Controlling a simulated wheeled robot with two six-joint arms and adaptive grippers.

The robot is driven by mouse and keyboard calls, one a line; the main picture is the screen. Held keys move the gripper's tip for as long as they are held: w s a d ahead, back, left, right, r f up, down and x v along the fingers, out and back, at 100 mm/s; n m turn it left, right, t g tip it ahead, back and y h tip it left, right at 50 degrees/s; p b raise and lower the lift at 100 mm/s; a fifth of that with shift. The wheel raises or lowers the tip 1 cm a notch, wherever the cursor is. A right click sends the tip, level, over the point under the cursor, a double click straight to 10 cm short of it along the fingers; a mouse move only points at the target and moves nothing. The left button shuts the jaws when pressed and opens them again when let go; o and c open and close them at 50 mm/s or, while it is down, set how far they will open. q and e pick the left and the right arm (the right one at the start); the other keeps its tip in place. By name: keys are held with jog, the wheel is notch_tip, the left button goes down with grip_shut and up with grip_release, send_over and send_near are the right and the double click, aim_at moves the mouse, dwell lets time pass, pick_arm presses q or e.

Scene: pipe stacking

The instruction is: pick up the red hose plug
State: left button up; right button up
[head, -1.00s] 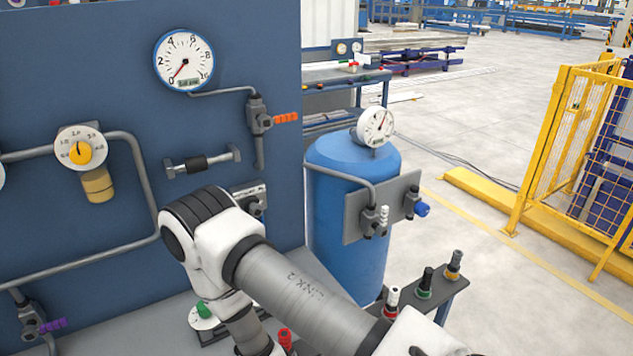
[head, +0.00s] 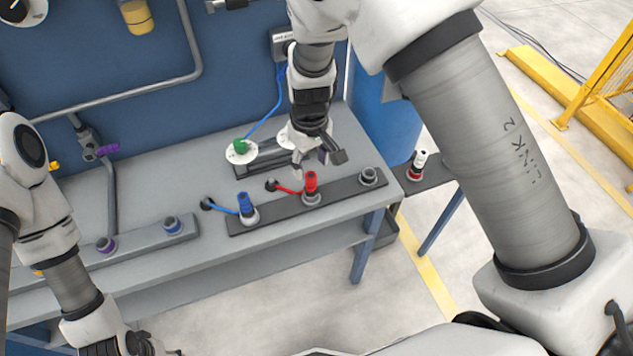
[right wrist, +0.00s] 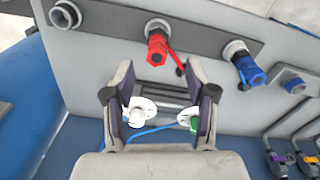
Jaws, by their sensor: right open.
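The red hose plug (head: 311,182) stands upright in a fitting on the dark rail of the bench, with a short red hose beside it. It also shows in the right wrist view (right wrist: 156,48), beyond the fingertips. My right gripper (head: 319,158) is open and empty, just behind and above the plug, apart from it. Its two spread fingers show in the right wrist view (right wrist: 160,85). My left gripper (head: 130,345) is at the bottom left edge, partly cut off, so its jaws are unclear.
A blue plug (head: 245,203) stands left of the red one, and an empty fitting (head: 368,175) is to its right. Behind are a green plug (head: 240,147) on a white disc and a dark slotted base. A blue panel (head: 100,70) backs the bench. The bench front is clear.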

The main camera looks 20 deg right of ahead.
aim_at(311, 175)
jog(key=f, duration=0.2)
jog(key=f+p, duration=0.1)
jog(key=f, duration=0.1)
jog(key=w+f+p, duration=0.1)
jog(key=f, duration=0.1)
jog(key=shift+d+f, duration=0.15)
jog(key=shift+f, duration=0.3)
grip_shut()
